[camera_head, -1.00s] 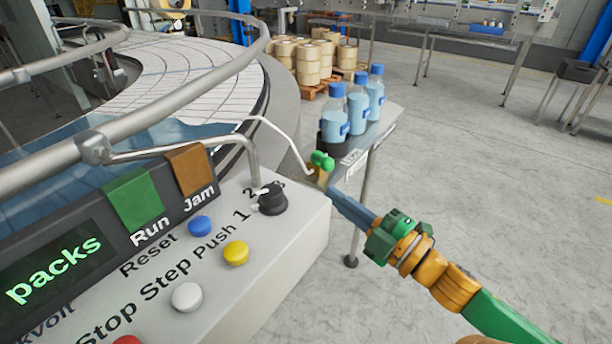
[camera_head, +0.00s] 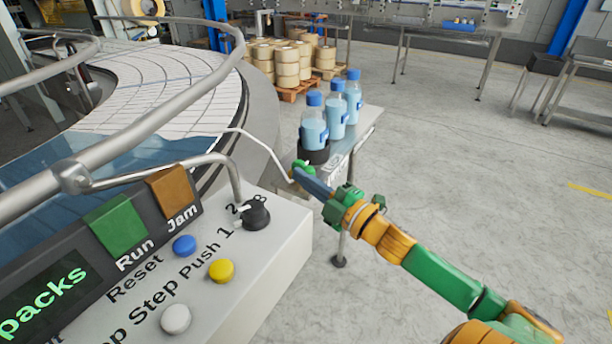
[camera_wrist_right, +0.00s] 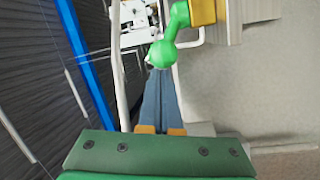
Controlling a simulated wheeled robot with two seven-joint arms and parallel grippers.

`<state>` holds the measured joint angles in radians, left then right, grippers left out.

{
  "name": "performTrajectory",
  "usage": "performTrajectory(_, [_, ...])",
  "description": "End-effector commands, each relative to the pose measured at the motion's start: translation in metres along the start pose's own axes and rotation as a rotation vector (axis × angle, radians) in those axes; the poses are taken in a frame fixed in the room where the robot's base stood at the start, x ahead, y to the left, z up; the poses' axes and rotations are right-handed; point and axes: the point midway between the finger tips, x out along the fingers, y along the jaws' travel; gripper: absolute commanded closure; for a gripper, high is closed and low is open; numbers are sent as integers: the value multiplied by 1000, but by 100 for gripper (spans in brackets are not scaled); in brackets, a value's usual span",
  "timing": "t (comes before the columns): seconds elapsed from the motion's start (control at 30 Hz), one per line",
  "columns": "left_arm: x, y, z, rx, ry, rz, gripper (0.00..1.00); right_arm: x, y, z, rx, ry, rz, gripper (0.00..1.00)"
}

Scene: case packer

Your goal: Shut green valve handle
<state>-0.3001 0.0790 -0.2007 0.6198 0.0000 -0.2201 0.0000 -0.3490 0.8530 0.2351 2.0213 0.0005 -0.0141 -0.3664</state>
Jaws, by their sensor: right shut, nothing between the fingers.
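The green valve handle (camera_head: 301,165) is at the end of the small table, just right of the control panel, partly hidden by my right gripper. In the right wrist view the handle (camera_wrist_right: 162,54) shows large, a round-ended green lever on a yellow-brown body (camera_wrist_right: 203,10). My right gripper (camera_head: 300,174) is shut and empty, with its blue-grey fingers pointing at the handle. In the wrist view its fingertips (camera_wrist_right: 160,72) are right by the round end; I cannot tell whether they touch. My left gripper is not in view.
Several blue-capped bottles (camera_head: 337,110) stand on the small table (camera_head: 365,124) behind the valve. The control panel (camera_head: 275,245) with buttons and a black knob (camera_head: 256,215) is at left. A curved metal rail (camera_head: 150,120) runs above the conveyor (camera_head: 180,85). Floor at right is clear.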

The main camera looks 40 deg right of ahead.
Motion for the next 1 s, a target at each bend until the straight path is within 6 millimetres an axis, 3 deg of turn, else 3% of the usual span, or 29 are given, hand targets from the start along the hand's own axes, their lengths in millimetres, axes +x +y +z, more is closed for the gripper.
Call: performTrajectory(1.0, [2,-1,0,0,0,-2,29,-2,0,4,11,105,-35,100])
